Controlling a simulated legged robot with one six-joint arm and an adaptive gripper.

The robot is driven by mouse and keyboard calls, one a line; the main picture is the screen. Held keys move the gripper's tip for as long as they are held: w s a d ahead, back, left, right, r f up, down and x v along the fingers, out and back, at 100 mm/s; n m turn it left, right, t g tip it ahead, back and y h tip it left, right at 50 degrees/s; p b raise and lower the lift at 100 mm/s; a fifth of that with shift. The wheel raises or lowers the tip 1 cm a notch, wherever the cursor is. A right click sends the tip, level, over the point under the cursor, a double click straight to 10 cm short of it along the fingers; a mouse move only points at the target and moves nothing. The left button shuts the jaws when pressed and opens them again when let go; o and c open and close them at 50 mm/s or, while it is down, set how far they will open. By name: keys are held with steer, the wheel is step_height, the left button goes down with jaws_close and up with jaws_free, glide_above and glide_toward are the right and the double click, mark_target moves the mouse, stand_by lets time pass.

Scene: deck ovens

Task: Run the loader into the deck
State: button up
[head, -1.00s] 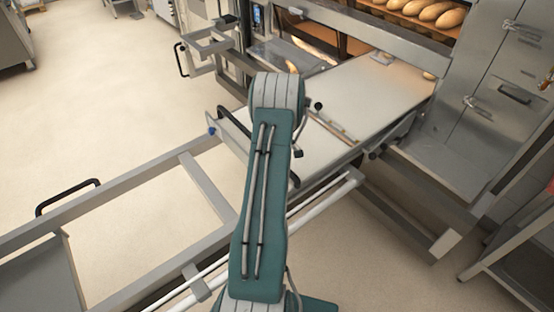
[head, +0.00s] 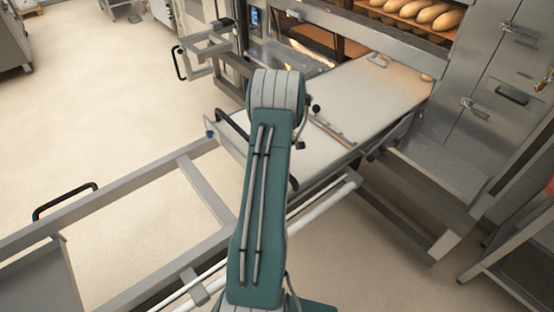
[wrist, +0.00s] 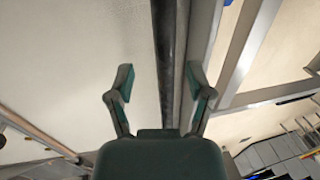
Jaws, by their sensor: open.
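The loader (head: 372,97) is a pale flat belt in a metal frame. Its far end lies at the mouth of the oven deck (head: 318,45), and its near end is by my arm. A black handle (head: 232,124) stands at the near end, partly hidden by my arm. In the wrist view, my gripper (wrist: 160,85) has its two fingers apart, one on each side of a dark bar (wrist: 165,50). I cannot tell whether the fingers touch the bar. My gripper is hidden behind the arm in the head view.
Long metal rails (head: 120,190) run from the loader to the lower left, with another black handle (head: 66,200). Loaves (head: 415,14) sit in the upper deck. A steel cabinet (head: 490,90) stands at the right. The floor (head: 100,110) at the left is clear.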

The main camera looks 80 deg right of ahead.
step_height(320, 180, up, 7)
steer(key=d, duration=0.1)
steer(key=shift+s+d+r, duration=0.2)
steer(key=shift+s+d, duration=0.2)
steer(key=shift+s, duration=0.05)
